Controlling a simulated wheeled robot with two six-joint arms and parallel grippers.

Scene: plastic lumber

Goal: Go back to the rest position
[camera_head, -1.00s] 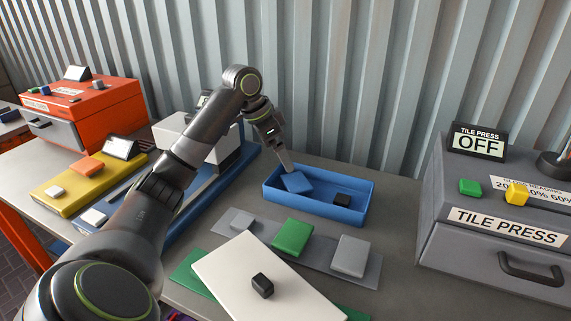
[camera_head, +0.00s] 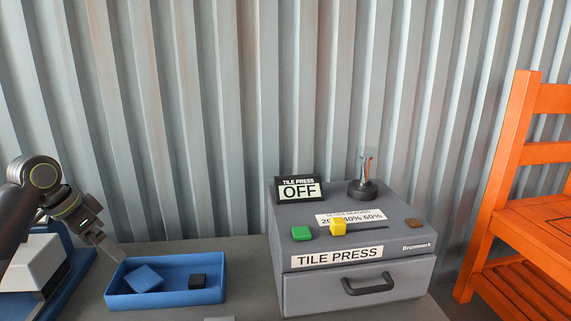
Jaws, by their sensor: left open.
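My left gripper (camera_head: 110,250) shows at the left edge of the head view, at the end of my dark grey arm. Its fingers point down beside the left end of a blue tray (camera_head: 213,261). It is open and holds nothing that I can see. A blue tile (camera_head: 144,279) lies tilted in the tray's left part, and a small black block (camera_head: 197,281) lies to its right. My right gripper is not in view.
A grey tile press (camera_head: 350,284) with a drawer stands right of the tray; its sign (camera_head: 299,191) reads OFF. A lever or glass piece (camera_head: 366,172) rises from its top. An orange chair (camera_head: 520,150) stands far right. A corrugated wall (camera_head: 220,100) closes the back.

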